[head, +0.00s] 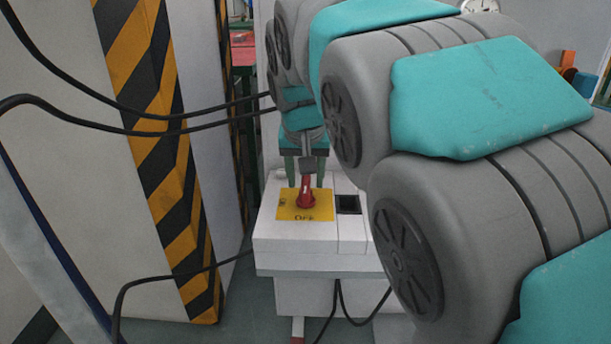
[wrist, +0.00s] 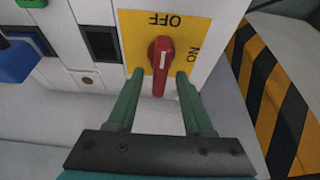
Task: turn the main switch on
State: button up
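The main switch is a red rotary handle (head: 306,194) on a yellow plate (head: 284,211), on top of a white box. In the wrist view the red handle (wrist: 160,62) lies lengthwise between my fingertips, with its narrow end toward my palm. My gripper (head: 306,178) comes down over the switch from behind. In the wrist view my gripper (wrist: 160,77) is open, its green fingers on either side of the handle with a visible gap to each.
The white box (head: 285,234) has a black panel (head: 348,204) beside the plate. In the wrist view a blue part (wrist: 17,60) and a green part (wrist: 32,3) sit at left. A striped yellow-black post (head: 170,170) stands left of the box; black cables (head: 130,131) cross before it.

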grip_shut()
dwell(1.2)
